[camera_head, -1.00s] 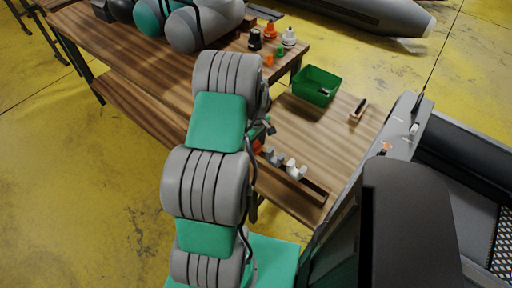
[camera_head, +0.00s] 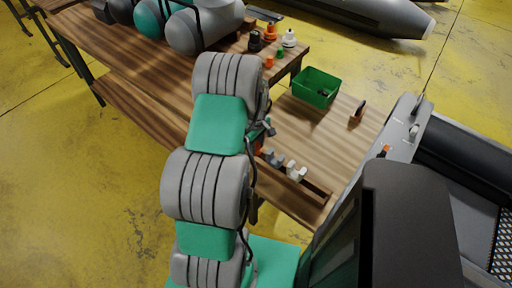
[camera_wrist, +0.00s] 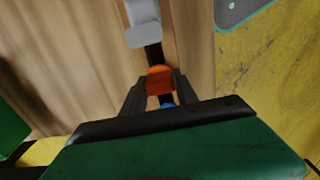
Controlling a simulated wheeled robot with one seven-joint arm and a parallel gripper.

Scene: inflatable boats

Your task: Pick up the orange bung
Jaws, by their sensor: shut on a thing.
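The orange bung (camera_wrist: 160,78) is between the two dark fingers of my gripper (camera_wrist: 158,88) in the wrist view. The fingers are shut on its sides. It is over the dark slot of the wooden holder, in line with grey-white pieces (camera_wrist: 143,32); I cannot tell whether it still touches the slot. In the head view my arm hides most of the gripper, and only a bit of orange (camera_head: 257,146) shows beside it.
A small blue piece (camera_wrist: 168,100) shows just below the bung in the wrist view. In the head view, the wooden holder (camera_head: 316,190) lies along the bench's front edge. A green bin (camera_head: 316,86) stands behind it. Orange, black and white fittings stand on the far bench.

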